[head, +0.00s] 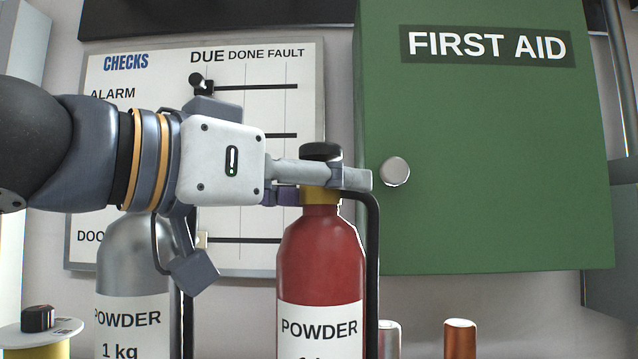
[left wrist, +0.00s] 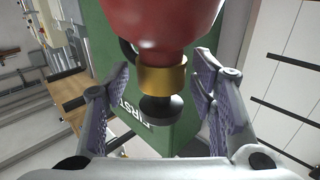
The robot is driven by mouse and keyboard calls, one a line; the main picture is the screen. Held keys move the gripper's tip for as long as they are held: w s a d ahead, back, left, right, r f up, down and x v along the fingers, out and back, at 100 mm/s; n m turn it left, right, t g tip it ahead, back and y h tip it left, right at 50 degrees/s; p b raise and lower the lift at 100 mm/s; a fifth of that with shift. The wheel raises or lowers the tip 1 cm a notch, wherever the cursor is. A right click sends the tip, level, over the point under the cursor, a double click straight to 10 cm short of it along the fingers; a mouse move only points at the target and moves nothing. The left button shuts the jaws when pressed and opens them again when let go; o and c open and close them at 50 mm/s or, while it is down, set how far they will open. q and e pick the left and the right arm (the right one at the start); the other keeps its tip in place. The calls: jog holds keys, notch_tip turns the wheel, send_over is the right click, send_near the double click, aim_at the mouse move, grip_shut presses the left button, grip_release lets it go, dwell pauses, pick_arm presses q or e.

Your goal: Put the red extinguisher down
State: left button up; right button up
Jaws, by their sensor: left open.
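The red extinguisher (head: 321,255) stands upright in the head view, with a white POWDER label, a brass collar and a black top; its base is below the frame. My left gripper (head: 350,178) reaches in from the left at the height of the collar. In the left wrist view the red extinguisher (left wrist: 163,25) shows its brass collar (left wrist: 162,75) and black knob between the two fingers of the left gripper (left wrist: 160,92). The fingers are open, with gaps visible on both sides of the collar. My right gripper is not in view.
A silver POWDER extinguisher (head: 133,262) stands to the left, partly behind my arm. A green FIRST AID cabinet (head: 490,190) is behind at right. A checks board (head: 255,90) hangs behind. A copper-coloured cylinder (head: 460,340) and a spool (head: 40,335) stand low in front.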

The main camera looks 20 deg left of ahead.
pick_arm(q)
jog(key=p+v, duration=0.2)
jog(key=v, duration=1)
jog(key=shift+p, duration=0.4)
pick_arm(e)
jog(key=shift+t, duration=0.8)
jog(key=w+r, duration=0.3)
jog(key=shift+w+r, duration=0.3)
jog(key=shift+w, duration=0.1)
